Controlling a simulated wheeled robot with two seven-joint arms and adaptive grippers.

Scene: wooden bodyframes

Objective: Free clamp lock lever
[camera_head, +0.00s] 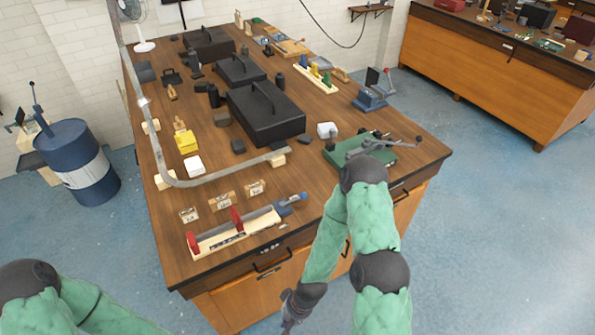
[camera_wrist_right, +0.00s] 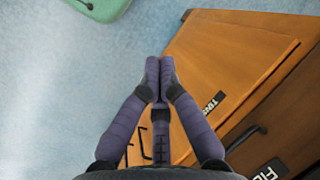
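Which fixture carries the clamp lock lever is not certain. A green-based device (camera_head: 365,152) with grey metal parts and a thin lever ending in a dark knob (camera_head: 418,139) sits at the table's right front corner. A blue vise-like clamp (camera_head: 371,97) with a red-tipped lever (camera_head: 387,76) stands farther back. My right gripper (camera_head: 290,308) hangs low beside the table front, below the tabletop and away from both. In the wrist view its purple fingers (camera_wrist_right: 160,72) are together with nothing visible between them. My left arm enters lower left; its gripper is out of frame.
The wooden table (camera_head: 320,185) has drawers with black handles (camera_head: 272,264). A wooden jig with red blocks (camera_head: 235,232) lies at its front edge. Black cases (camera_head: 265,115) fill the middle. A blue barrel (camera_head: 78,165) stands left; floor is free at right.

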